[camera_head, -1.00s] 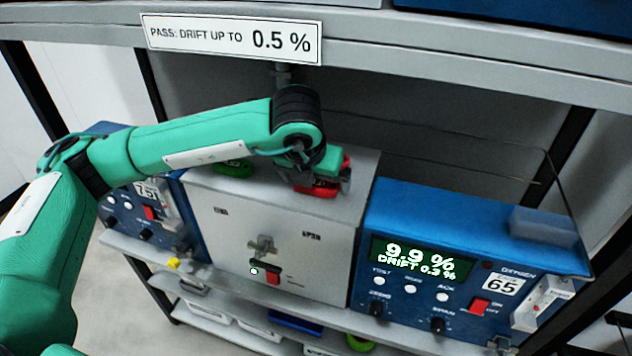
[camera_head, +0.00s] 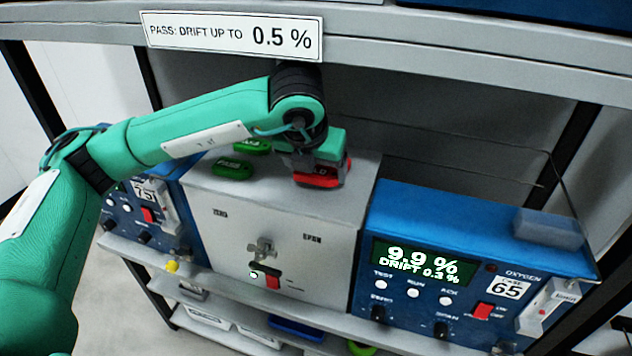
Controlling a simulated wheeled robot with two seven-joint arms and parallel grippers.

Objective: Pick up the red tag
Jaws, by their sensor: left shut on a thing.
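The red tag (camera_head: 318,181) is at the top of the grey-white box (camera_head: 225,200), near its back right part. My left gripper (camera_head: 318,170) points down over it and is shut on it. The fingers hide much of the tag, and I cannot tell whether it still touches the box top. Two green tags marked PASS (camera_head: 233,169) lie on the same box top, to the left of the gripper. My right gripper is not in view.
A blue oxygen analyser (camera_head: 470,265) stands to the right, its display reading 9.9 % and drift 0.3 %. Another blue unit (camera_head: 135,215) stands to the left. A shelf beam with a sign (camera_head: 232,37) runs overhead, close above my left arm.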

